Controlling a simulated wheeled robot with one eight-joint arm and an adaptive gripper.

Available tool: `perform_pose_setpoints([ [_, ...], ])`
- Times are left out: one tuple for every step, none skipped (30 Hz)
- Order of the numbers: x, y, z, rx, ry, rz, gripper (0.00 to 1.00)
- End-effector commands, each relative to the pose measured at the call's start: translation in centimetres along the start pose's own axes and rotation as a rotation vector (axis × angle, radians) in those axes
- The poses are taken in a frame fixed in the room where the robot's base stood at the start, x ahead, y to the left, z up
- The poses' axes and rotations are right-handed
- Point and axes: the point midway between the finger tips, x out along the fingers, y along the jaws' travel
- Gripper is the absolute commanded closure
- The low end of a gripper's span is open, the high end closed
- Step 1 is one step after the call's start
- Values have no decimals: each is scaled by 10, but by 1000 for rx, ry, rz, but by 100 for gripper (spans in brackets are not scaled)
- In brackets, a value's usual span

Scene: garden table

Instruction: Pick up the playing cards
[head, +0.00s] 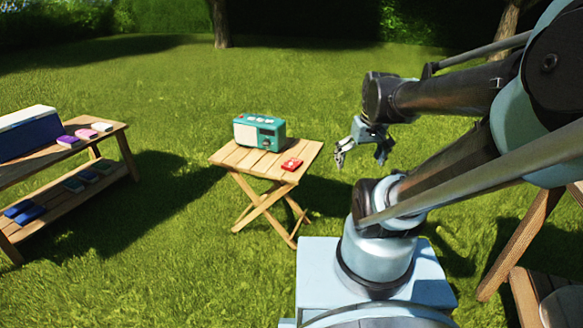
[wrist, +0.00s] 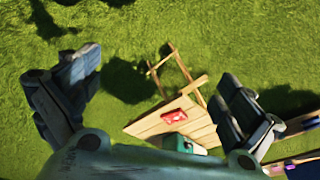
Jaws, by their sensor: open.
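The playing cards (head: 292,163) look like a small red pack lying flat on the right part of a small wooden folding table (head: 228,157). In the wrist view the red pack (wrist: 174,117) lies on the wooden table top (wrist: 150,126), below the space between my fingers. My gripper (head: 362,157) is in the air to the right of the table and apart from it. It is open and empty, with its two fingers wide apart in the wrist view (wrist: 155,100).
A teal radio (head: 259,132) stands on the same table, behind and left of the pack. A wooden bench (head: 118,127) at the left holds a blue and white cooler (head: 28,132) and several small boxes. Another wooden piece (head: 520,245) stands at the right. Open grass lies between.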

Motion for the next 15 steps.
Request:
perform_pose_setpoints([
  [-2,-1,-14,-30,3,-9,0],
  [-2,-3,-22,-49,5,-16,0],
  [-2,-4,-31,-74,8,-24,0],
  [-3,-6,-39,-93,11,-30,0],
  [-3,-7,-47,-111,13,-36,0],
  [-2,-8,-56,-136,16,-43,0],
  [-2,-9,-64,-154,19,-49,0],
  [-1,-11,-72,-172,21,-55,0],
  [0,-13,-82,-198,25,-63,0],
  [1,-14,-89,-216,28,-68,0],
  [2,-15,-97,-235,30,-74,0],
  [4,-18,-107,-259,34,-82,0],
  [6,-19,-115,-278,37,-88,0],
  [8,-21,-122,-296,40,-93,0],
  [10,-23,-132,-320,44,-100,0],
])
